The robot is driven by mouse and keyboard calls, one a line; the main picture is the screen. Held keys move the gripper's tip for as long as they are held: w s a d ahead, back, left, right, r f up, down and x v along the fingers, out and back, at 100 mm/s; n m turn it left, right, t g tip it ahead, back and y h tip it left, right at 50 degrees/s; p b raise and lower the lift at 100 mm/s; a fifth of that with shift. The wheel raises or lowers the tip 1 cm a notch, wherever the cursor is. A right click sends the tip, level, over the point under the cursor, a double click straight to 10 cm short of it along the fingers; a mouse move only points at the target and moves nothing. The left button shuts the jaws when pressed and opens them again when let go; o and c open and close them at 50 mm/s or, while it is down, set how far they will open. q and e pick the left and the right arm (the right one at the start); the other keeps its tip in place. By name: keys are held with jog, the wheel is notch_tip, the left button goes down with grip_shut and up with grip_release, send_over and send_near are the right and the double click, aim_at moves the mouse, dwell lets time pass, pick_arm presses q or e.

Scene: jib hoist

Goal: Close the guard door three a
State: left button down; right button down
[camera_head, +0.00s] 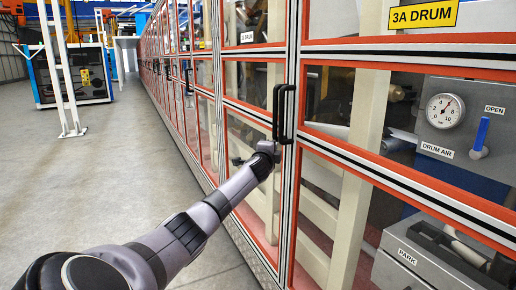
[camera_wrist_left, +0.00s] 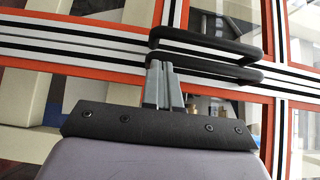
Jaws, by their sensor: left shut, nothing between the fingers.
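The guard door (camera_head: 420,170) under the yellow 3A DRUM sign (camera_head: 421,17) has clear panes in an orange and aluminium frame. It fills the right of the head view. Its frame looks about in line with the neighbouring panel, with no clear gap; any small gap is too fine to tell. Two black bar handles (camera_head: 284,114) stand side by side at the seam; they also show in the wrist view (camera_wrist_left: 208,50). My left gripper (camera_head: 270,150) is at the lower end of the handles. Its fingers (camera_wrist_left: 160,72) are together and empty, with tips close to the handles; contact is unclear. My right gripper is out of view.
Behind the right panes are a pressure gauge (camera_head: 445,111), a blue DRUM AIR lever (camera_head: 481,135) and a PARK box (camera_head: 430,258). A row of guard panels runs away to the left. Grey floor (camera_head: 110,180) is clear there, with a white stand (camera_head: 66,90) further off.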

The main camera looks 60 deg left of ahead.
pick_arm(q)
jog(key=shift+s+a, duration=0.2)
jog(key=shift+s, duration=1.1)
jog(key=shift+s+a, duration=0.2)
jog(key=shift+s, duration=1.1)
jog(key=s+d+f+g+h, duration=0.15)
jog(key=d+f+h, duration=0.25)
jog(key=d+f, duration=1)
jog(key=s+d+f+t+h, duration=0.1)
jog(key=s+d+f+h, duration=0.3)
jog(key=d+f, duration=0.95)
jog(key=s+d+f+n+g+h, duration=0.1)
jog(key=s+d+f+n+h, duration=0.2)
jog(key=s+d, duration=0.6)
jog(key=s+d+f+n+g+h, duration=0.1)
jog(key=s+d+f+n, duration=0.3)
jog(key=s+d, duration=0.6)
jog(key=d+h, duration=0.1)
jog(key=d, duration=0.5)
jog(key=shift+s+f+n+g+h, duration=0.15)
jog(key=shift+n+g+h, duration=0.15)
jog(key=shift+g+h, duration=0.1)
